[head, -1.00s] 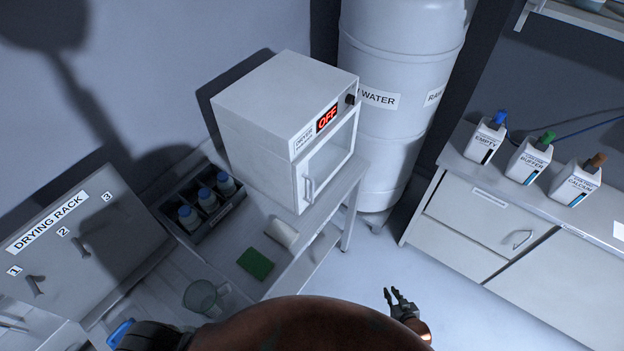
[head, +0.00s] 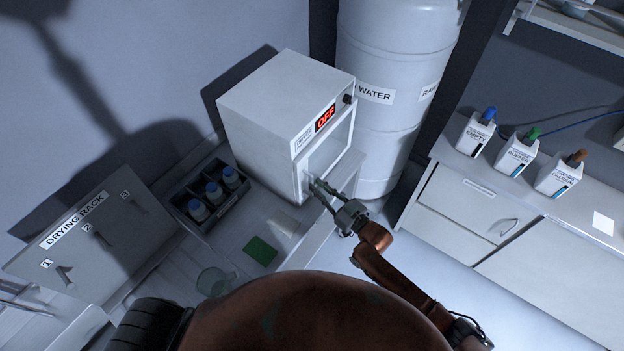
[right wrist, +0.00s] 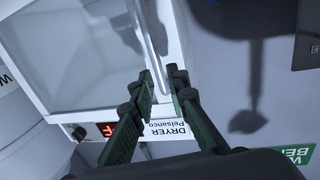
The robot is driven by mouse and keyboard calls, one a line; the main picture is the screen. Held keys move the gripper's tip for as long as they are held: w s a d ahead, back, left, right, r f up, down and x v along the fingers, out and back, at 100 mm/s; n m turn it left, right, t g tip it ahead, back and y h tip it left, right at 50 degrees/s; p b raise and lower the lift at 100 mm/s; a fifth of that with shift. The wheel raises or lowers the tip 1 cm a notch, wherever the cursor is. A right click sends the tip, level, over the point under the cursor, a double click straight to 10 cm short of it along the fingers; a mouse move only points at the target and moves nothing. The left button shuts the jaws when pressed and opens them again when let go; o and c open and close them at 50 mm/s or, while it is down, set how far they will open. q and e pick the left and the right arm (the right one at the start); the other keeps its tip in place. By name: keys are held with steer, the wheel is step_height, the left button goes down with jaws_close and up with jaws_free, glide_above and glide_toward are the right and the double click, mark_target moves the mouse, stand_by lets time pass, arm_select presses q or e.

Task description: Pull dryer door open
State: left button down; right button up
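The white dryer (head: 262,110) stands on the bench in the head view, its red display reading OFF. Its glass-panelled door (head: 327,152) is closed. My right gripper (head: 315,185) is at the lower left of the door and hides the handle there. In the right wrist view the pale bar handle (right wrist: 148,35) runs down between the fingers of my right gripper (right wrist: 164,76). The fingers are apart, one on each side of the bar, with a gap visible. My left gripper is out of view.
A bottle rack (head: 210,215), green sponge (head: 260,250) and clear beaker (head: 215,281) are on the bench left of my right arm. The water tank (head: 395,60) stands behind the dryer. A counter with labelled bottles is at right, with open floor between.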

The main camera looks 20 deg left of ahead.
mark_target(312, 181)
steer(key=shift+p+x, duration=0.3)
steer(key=shift+x, duration=1.5)
steer(key=shift+c, duration=0.6)
jaws_close()
steer(key=shift+d, duration=0.1)
